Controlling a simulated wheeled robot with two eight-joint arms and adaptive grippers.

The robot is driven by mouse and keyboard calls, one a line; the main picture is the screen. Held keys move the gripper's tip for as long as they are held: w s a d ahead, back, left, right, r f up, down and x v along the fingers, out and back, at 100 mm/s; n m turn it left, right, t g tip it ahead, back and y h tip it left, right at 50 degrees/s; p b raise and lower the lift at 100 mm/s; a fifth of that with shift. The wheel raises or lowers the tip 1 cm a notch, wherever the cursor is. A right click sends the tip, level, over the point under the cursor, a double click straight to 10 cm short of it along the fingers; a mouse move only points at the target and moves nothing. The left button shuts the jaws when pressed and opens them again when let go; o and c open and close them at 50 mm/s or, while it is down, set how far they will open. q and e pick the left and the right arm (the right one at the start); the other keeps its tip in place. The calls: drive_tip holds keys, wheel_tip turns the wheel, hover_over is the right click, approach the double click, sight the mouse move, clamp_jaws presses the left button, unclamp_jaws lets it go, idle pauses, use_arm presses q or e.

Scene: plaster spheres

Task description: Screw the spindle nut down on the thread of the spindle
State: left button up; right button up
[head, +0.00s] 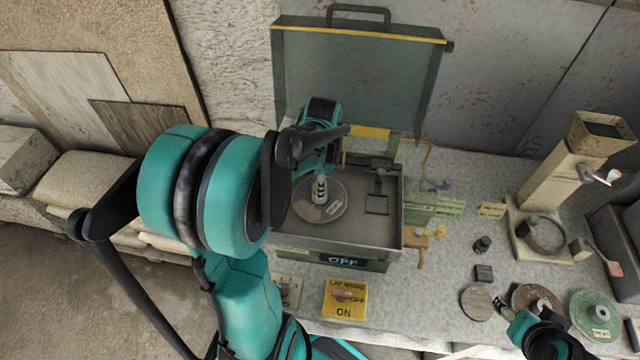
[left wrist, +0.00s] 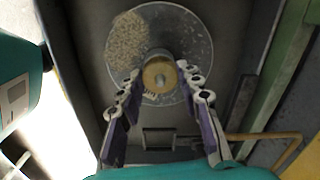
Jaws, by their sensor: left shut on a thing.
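The spindle nut (left wrist: 160,73) is a round brass-coloured piece at the middle of a grey disc (left wrist: 200,42) in the left wrist view. The spindle's small grey end (left wrist: 156,82) shows at its centre. My left gripper (left wrist: 160,78) has its fingertips on both sides of the nut, shut on it. In the head view my left gripper (head: 320,185) points down over the disc (head: 332,212), and the nut is hidden there. My right gripper (head: 540,308) is at the lower right near round discs; its jaws are too unclear to judge.
The disc lies in a grey metal tray (head: 290,243) with an open lid (head: 355,80) behind. A yellow switch plate (head: 345,299) is in front. A beige stand (head: 560,180), a green disc (head: 597,314) and small dark weights (head: 483,274) are on the right.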

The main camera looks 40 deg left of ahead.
use_arm(q)
drive_tip(key=m, duration=0.4)
drive_tip(key=shift+m, duration=0.4)
drive_tip(key=o, duration=1.3)
drive_tip(key=shift+c, duration=1.1)
